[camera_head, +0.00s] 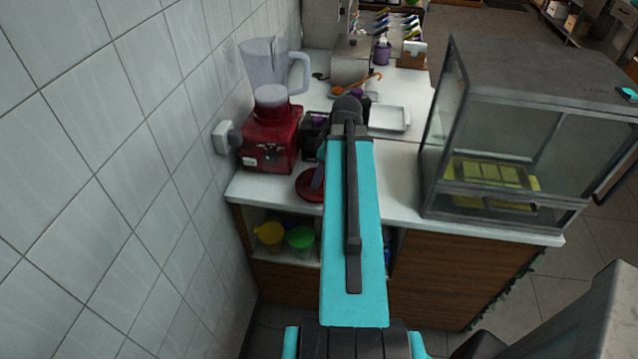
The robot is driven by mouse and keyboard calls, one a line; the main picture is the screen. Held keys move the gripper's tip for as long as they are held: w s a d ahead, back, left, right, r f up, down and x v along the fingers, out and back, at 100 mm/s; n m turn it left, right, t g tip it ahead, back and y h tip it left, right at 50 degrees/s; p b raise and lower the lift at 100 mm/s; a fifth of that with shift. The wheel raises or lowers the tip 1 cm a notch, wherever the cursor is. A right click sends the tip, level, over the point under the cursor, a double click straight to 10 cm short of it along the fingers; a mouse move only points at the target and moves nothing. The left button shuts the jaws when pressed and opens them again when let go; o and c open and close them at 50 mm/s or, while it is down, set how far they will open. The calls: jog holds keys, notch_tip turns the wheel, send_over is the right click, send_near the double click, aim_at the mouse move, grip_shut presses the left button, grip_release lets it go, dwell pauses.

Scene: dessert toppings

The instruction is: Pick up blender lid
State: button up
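The blender lid, a dark red round piece (308,187), lies on the white counter near its front left edge. My arm hides its right part. The red blender base (270,140) with its clear, open-topped jug (272,75) stands behind it, against the tiled wall. My turquoise arm reaches forward over the counter. My gripper (320,172) is mostly hidden behind the arm; only a greyish sliver shows close above the lid. I cannot tell whether it touches the lid or whether its fingers are open.
A glass display case (530,130) with a yellow tray inside stands on the right. A white square dish (389,118), an orange ladle (358,84) and a metal container (351,58) sit behind. A dark box (314,128) stands beside the blender. Yellow and green cups sit on the shelf below.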

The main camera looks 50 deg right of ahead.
jog(key=shift+w+f, duration=0.1)
jog(key=shift+f, duration=0.3)
dwell(0.3)
jog(key=shift+a, duration=0.1)
jog(key=c, duration=1.2)
jog(key=shift+r, duration=0.15)
